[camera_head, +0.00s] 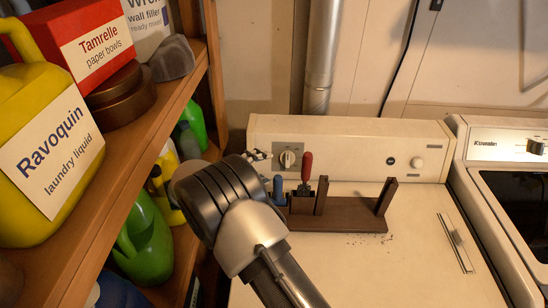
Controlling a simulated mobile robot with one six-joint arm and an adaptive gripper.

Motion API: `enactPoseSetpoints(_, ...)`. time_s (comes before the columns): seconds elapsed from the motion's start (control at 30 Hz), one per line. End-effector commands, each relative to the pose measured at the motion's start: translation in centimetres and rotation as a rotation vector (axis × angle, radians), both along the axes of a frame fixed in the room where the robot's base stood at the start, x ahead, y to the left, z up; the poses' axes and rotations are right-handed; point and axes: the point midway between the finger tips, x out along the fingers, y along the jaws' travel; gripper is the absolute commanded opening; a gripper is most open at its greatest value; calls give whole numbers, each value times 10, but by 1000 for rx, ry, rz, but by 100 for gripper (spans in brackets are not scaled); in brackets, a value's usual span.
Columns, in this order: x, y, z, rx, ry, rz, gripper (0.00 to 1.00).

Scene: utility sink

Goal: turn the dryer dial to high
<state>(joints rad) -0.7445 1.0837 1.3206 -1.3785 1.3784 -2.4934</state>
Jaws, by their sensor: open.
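A pale dial (287,158) sits on a grey plate at the left of the white machine's back panel (350,140). Its pointer looks roughly upright; its markings are too small to read. Which of these controls is the task's dial is not labelled legibly. My arm rises from the bottom, and its dark wrist part is left of and nearer than the dial.
A dark wooden rack (340,218) with red-handled (306,166) and blue-handled (278,188) tools stands before the panel. Shelves (145,145) with bottles crowd the left. Another machine (500,150) stands right. The front top is largely clear.

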Motion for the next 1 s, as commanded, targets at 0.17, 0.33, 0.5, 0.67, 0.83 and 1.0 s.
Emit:
enactPoseSetpoints(0.17,1,6,-16,-77,57,47,64)
enactPoseSetpoints(0.33,15,-10,-23,-77,58,43,64)
enactPoseSetpoints(0.5,39,-35,-32,-76,58,43,64)
enactPoseSetpoints(0.67,59,-56,-40,-76,58,44,64)
enactPoseSetpoints(0.83,73,-70,-44,-75,57,44,64)
enactPoseSetpoints(1.0,79,-76,-45,-74,57,46,64)
